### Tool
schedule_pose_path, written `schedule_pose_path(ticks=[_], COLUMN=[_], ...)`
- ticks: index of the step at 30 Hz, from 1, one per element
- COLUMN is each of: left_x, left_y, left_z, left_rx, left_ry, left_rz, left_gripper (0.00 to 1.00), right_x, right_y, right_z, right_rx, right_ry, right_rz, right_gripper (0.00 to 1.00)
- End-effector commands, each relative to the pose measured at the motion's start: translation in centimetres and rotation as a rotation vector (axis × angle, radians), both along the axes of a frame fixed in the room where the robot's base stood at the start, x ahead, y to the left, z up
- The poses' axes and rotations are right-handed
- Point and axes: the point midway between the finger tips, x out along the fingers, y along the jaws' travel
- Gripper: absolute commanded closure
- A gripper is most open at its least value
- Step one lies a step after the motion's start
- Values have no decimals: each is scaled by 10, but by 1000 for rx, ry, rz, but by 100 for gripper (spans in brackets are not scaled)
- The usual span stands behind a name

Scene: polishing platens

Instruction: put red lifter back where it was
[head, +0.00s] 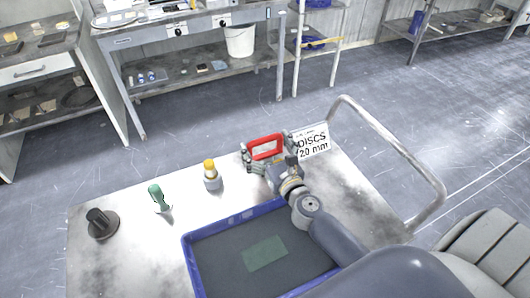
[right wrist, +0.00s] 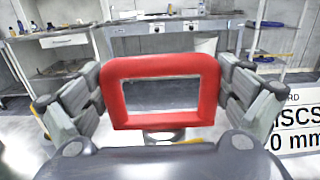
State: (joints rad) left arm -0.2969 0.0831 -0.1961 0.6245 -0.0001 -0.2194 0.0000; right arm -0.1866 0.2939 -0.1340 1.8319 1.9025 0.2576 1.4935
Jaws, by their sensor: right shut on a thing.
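The red lifter (head: 265,148) is a red rectangular frame-shaped handle. My right gripper (head: 268,160) is shut on it near the far edge of the metal cart top. In the right wrist view the red lifter (right wrist: 162,66) stands upright between the two fingers of my right gripper (right wrist: 160,95), one at each side. A round grey metal part shows under the lifter in that view. I cannot tell whether the lifter touches the cart top. My left gripper is not in view.
A blue-rimmed tray (head: 188,262) with a green pad (head: 264,254) sits at the front. A yellow-capped bottle (head: 212,176), a green-handled tool (head: 158,197) and a black knob-like weight (head: 101,222) stand left. A "DISCS 20 mm" sign (head: 312,142) and cart handle (head: 400,150) are right.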

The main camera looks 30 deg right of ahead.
Motion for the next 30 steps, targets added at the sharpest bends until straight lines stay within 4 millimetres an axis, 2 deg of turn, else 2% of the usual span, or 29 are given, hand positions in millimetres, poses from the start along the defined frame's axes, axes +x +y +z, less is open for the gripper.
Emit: schedule_pose_path(ticks=[1,4,19,20,21,30], left_x=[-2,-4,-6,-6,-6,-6], left_y=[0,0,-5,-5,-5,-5], left_z=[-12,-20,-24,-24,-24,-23], left_rx=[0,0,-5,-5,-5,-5], left_ry=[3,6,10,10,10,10], left_rz=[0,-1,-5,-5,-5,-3], left_gripper=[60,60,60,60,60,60], right_x=[-1,-1,-1,-2,-2,-2], right_y=[1,1,1,1,1,1], right_z=[-16,-25,-31,-35,-34,-34], right_rx=[1,0,1,1,1,1], right_ry=[3,1,1,7,7,7], right_rz=[0,0,1,1,1,1], right_gripper=[72,72,72,4,0,0])
